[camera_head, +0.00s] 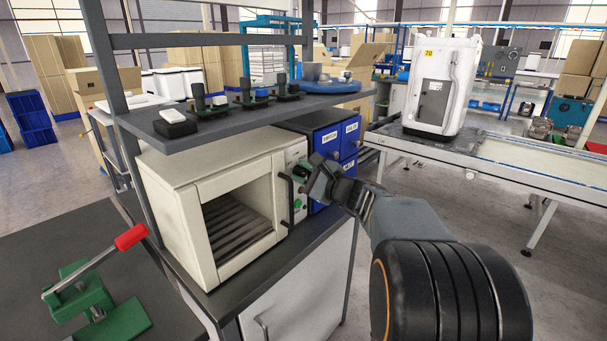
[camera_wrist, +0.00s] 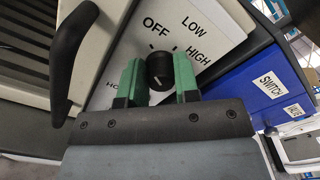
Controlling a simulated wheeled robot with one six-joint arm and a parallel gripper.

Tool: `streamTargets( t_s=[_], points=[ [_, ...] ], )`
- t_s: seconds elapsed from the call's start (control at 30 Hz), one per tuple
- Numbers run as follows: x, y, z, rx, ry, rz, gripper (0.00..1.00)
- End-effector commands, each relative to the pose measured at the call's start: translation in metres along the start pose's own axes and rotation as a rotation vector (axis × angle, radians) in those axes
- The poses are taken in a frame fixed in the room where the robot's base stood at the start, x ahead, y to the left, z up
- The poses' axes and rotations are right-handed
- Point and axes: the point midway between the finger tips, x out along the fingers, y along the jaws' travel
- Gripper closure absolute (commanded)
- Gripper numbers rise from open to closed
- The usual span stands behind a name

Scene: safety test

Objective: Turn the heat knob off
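The heat knob (camera_wrist: 160,71) is a round black knob on a white panel (camera_wrist: 215,30) in the wrist view. The labels OFF, LOW and HIGH show around it, and one at lower left is partly hidden. My gripper (camera_wrist: 159,78) has its two green fingers on either side of the knob, with no clear gap seen, so it looks shut on it. A pale line shows on the knob face, but its exact pointing is too small to tell. In the head view my gripper (camera_head: 304,172) is at the front panel of the cream oven (camera_head: 168,178), hiding the knob.
A dark curved oven handle (camera_wrist: 70,55) stands close to the left of my gripper. Blue boxes (camera_head: 322,136) with labels stand just right of the oven. A grey shelf (camera_head: 215,122) with small black devices runs above.

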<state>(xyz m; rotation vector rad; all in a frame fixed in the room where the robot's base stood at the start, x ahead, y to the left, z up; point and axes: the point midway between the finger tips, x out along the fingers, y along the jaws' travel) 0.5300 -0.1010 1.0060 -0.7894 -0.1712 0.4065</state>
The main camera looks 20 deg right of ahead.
Motion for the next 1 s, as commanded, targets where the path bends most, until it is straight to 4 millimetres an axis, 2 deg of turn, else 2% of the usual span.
streamTargets(
  t_s=[0.03, 0.23, 0.57, 0.67, 1.0],
  points=[
    [0.000, 0.000, 0.000, 0.000, 0.000, 0.000, 0.66],
    [0.000, 0.000, 0.000, 0.001, 0.000, -0.001, 0.48],
    [-0.006, -0.001, 0.000, 0.001, 0.001, -0.003, 0.48],
    [-0.020, -0.001, 0.000, 0.001, 0.002, -0.004, 0.48],
    [-0.089, -0.001, 0.000, 0.001, 0.004, -0.005, 0.48]
  ],
)
